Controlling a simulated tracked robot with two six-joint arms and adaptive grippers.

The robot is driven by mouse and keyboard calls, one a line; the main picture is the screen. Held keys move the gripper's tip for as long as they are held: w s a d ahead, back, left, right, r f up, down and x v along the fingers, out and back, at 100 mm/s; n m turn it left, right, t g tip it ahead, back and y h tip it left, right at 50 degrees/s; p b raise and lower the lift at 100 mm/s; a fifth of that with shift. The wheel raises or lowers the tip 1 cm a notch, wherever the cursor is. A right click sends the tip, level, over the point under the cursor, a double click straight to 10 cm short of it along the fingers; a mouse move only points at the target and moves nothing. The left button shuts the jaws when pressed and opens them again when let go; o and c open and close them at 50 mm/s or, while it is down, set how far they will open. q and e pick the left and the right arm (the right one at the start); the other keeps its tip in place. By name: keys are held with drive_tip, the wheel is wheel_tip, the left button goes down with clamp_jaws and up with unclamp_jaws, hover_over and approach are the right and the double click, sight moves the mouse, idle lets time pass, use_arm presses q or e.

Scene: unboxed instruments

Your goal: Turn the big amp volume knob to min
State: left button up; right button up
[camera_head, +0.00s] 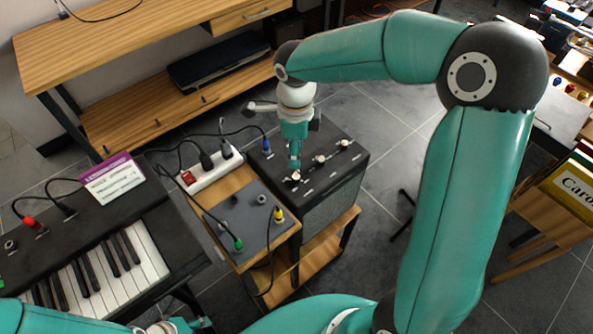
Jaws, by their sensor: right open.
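The big amp (331,198) is a dark box in the middle of the view, with a row of silver knobs on its top. One knob (295,178) is at the near left end of the row. Two others, a middle knob (320,159) and a far right knob (343,144), are uncovered. My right gripper (294,166) points down just over the near left knob and is open. I cannot tell whether its fingers touch the knob. Knob labels are too small to read. My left gripper (190,326) shows only partly at the bottom edge, away from the amp.
A dark pedal panel (236,217) with green and yellow plugs sits left of the amp. A white power strip (210,171) lies behind it. A keyboard (98,275) stands at left. Cables run between them.

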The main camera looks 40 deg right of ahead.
sight(296, 176)
wheel_tip(296, 176, down, 10)
drive_tip(key=shift+r, duration=0.25)
drive_tip(key=shift+c, duration=0.2)
clamp_jaws()
